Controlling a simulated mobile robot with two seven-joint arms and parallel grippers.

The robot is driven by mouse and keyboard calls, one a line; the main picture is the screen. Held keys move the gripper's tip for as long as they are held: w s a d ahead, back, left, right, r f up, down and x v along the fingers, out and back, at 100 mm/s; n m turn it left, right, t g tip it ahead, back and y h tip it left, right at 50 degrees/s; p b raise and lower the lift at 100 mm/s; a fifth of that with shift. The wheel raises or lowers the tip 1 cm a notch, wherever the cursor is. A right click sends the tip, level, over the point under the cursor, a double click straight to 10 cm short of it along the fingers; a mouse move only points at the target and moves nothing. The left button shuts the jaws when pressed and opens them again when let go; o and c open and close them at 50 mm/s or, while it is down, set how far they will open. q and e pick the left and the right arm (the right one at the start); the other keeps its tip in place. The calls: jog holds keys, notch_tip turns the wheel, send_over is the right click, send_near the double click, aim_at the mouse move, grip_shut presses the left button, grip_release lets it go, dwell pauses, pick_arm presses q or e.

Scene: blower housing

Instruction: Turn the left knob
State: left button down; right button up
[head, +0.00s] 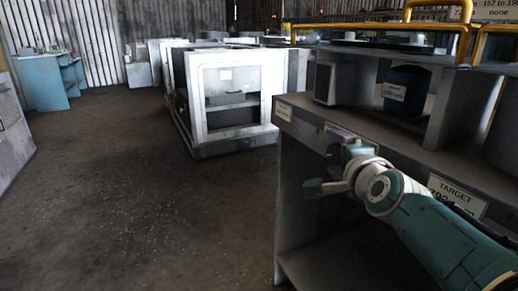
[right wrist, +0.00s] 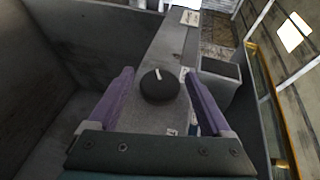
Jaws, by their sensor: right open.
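A round black knob (right wrist: 159,86) with a white pointer mark shows in the right wrist view, on the grey front of the housing bench (head: 305,120). My right gripper (right wrist: 158,74) is open, with a purple finger on each side of the knob and a visible gap to each. Whether the fingertips reach past the knob's face I cannot tell. In the head view my right gripper (head: 343,143) is at the bench's front edge, and the knob is hidden there. The white pointer points up and slightly left in the wrist view. My left gripper is not in view.
A label reading TARGET (head: 456,196) is on the bench front, partly behind my right arm. A blue cylinder (head: 405,90) stands on the bench, with yellow rails (head: 380,27) above. A white machine frame (head: 232,95) stands further back. The floor at left is clear.

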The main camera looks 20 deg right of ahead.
jog(key=shift+s+r, duration=0.15)
jog(key=shift+s, duration=0.15)
jog(key=p+v, duration=0.4)
jog(key=v, duration=0.5)
jog(key=shift+s, duration=0.2)
jog(key=shift+a, duration=0.1)
